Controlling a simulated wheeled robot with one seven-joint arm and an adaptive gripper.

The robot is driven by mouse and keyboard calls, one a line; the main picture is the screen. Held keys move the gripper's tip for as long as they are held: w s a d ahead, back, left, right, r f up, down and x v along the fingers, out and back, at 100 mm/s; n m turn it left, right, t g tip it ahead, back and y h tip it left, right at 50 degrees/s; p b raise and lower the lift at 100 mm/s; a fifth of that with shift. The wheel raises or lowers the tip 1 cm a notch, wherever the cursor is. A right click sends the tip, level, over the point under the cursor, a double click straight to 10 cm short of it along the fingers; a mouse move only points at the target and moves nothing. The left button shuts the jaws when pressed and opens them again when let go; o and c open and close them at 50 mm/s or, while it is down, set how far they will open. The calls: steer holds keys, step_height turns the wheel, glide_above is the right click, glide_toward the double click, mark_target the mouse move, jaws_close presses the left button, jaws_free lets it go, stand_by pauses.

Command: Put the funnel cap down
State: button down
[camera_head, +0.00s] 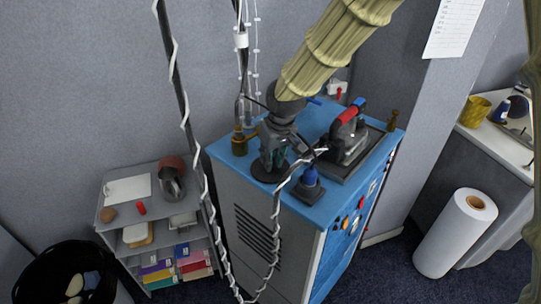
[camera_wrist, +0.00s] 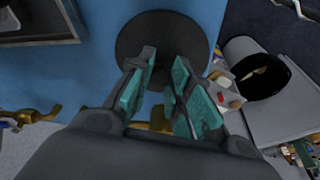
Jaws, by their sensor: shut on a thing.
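A dark round disc, which I take to be the funnel cap (camera_head: 262,173), is at the left edge of the blue cabinet top (camera_head: 325,207). In the wrist view the funnel cap (camera_wrist: 189,38) shows as a wide dark circle against the blue surface. My gripper (camera_head: 271,160) points down over it, its teal-padded fingers (camera_wrist: 166,76) close together on the cap's middle. The gripped part is mostly hidden by the fingers. I cannot tell whether the disc touches the cabinet top or hangs just above it.
Brass fittings (camera_head: 239,143) stand at the left. A cable hangs in front. A shelf (camera_head: 113,216) is lower left.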

mark_target(277, 175)
steer(key=shift+s+f, duration=0.1)
steer(key=c, duration=1.3)
jaws_free()
steer(key=b+v, duration=0.2)
steer(key=v, duration=1)
steer(key=shift+b, duration=0.35)
steer(key=shift+d, duration=0.15)
